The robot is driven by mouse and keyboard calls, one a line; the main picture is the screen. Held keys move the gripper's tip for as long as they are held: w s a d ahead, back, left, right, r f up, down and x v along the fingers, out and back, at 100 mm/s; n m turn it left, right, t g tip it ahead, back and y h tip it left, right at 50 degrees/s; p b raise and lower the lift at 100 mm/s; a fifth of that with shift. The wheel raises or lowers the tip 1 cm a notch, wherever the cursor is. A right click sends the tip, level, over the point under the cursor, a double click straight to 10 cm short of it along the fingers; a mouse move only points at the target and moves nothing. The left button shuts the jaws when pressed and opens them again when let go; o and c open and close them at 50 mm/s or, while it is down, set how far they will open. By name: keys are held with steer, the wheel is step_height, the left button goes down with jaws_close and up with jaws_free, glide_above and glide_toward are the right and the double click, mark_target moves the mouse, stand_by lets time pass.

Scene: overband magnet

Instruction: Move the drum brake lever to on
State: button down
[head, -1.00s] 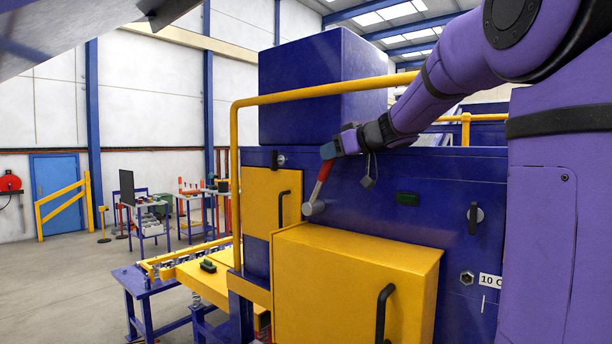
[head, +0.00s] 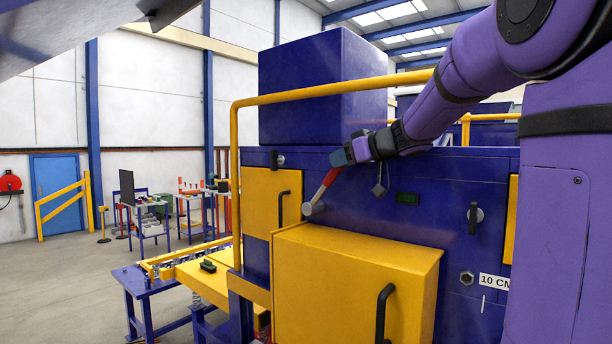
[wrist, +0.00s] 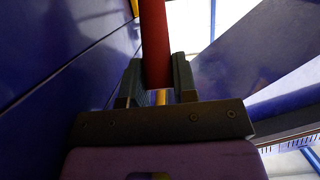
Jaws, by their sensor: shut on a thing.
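The drum brake lever (head: 322,187) has a red arm on a grey round hub, on the blue machine wall above the yellow box. It tilts up and to the right from its hub. My gripper (head: 340,158) is shut on the lever's upper end. In the wrist view the red lever (wrist: 154,45) stands between the two dark fingers of my gripper (wrist: 157,80). The fingers hide the lever's tip in the head view. No on or off marking is readable near the lever.
A yellow box (head: 350,285) with a black handle juts out below the lever. A yellow handrail (head: 330,88) runs above and left of it. A padlock-like tag (head: 379,189), a dark green panel (head: 408,198) and a black rotary handle (head: 475,217) are to the right.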

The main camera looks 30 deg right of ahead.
steer(key=shift+s+d+f, duration=0.25)
steer(key=shift+s+f, duration=0.35)
steer(key=shift+s, duration=0.05)
steer(key=shift+s+d+f, duration=0.25)
steer(key=shift+s+f, duration=0.3)
steer(key=shift+s, duration=0.05)
steer(key=shift+s+d+f, duration=0.15)
steer(key=shift+s+f, duration=0.2)
steer(key=shift+f, duration=0.2)
steer(key=shift+s+d+f, duration=0.1)
steer(key=shift+s+f, duration=0.25)
steer(key=shift+f, duration=0.15)
steer(key=c, duration=0.8)
jaws_free()
steer(key=shift+f, duration=0.1)
steer(key=shift+s+d+r, duration=0.2)
steer(key=shift+s+r, duration=0.4)
steer(key=shift+r, duration=0.4)
steer(key=shift+s+d+r, duration=0.25)
steer(key=shift+s+r, duration=0.35)
steer(key=shift+r, duration=0.4)
steer(key=shift+s+d+r, duration=0.2)
steer(key=shift+s+r, duration=0.4)
steer(key=shift+r, duration=0.4)
